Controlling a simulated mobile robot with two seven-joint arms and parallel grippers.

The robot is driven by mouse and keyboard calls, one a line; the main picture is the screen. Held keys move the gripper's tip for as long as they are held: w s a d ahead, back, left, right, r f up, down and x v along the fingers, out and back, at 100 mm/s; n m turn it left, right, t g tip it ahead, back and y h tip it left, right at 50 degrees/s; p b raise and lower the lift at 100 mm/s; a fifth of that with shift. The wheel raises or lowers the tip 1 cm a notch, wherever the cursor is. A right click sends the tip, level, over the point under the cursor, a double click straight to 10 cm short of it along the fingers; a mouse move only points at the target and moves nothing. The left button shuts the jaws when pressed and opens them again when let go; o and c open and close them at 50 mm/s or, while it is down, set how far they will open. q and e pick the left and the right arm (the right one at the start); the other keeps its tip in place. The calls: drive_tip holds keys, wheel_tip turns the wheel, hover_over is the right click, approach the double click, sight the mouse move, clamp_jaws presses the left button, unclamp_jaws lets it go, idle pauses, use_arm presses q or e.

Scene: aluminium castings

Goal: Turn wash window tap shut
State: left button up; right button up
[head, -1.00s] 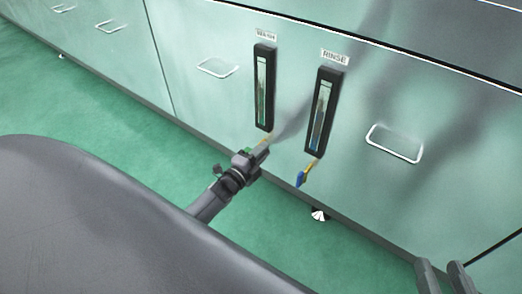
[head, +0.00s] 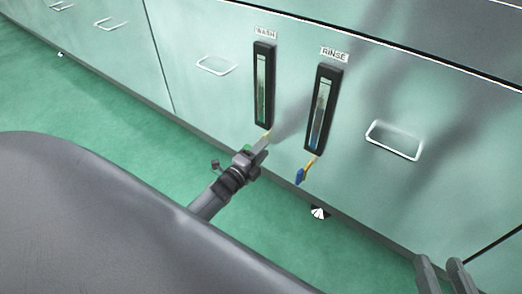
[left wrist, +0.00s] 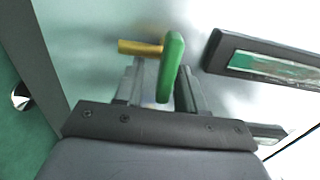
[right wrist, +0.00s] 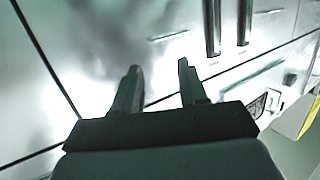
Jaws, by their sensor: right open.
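The wash window (head: 263,86) is a black-framed upright sight glass under a WASH label. Its tap has a green lever (left wrist: 171,66) and a brass stem (left wrist: 140,47) in the left wrist view. My left gripper (head: 264,141) is just below the wash window at the tap. In the left wrist view the lever lies between the fingers of this gripper (left wrist: 163,88), close to the right one; whether they grip it I cannot tell. In the head view the gripper hides most of the tap. My right gripper (head: 442,268) is open and empty at the lower right.
The rinse window (head: 323,110) stands to the right, with a blue-handled tap (head: 301,175) hanging below it. Wire handles (head: 394,141) stick out from the pale green cabinet front. Green floor lies clear along the cabinet base.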

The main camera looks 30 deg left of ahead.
use_arm(q)
drive_tip(key=shift+r, duration=0.1)
drive_tip(key=shift+s, duration=0.25)
drive_tip(key=s+p, duration=0.3)
drive_tip(key=s, duration=0.3)
drive_tip(key=shift+s+a, duration=0.3)
drive_tip(key=shift+s, duration=0.05)
use_arm(e)
drive_tip(key=shift+w+a+f+m+g+y, duration=0.15)
drive_tip(key=shift+a+m+g, duration=0.1)
drive_tip(key=shift+a+g, duration=0.15)
drive_tip(key=shift+w+a+m+g+y, duration=0.15)
drive_tip(key=shift+a+m+g, duration=0.15)
drive_tip(key=shift+a, duration=0.15)
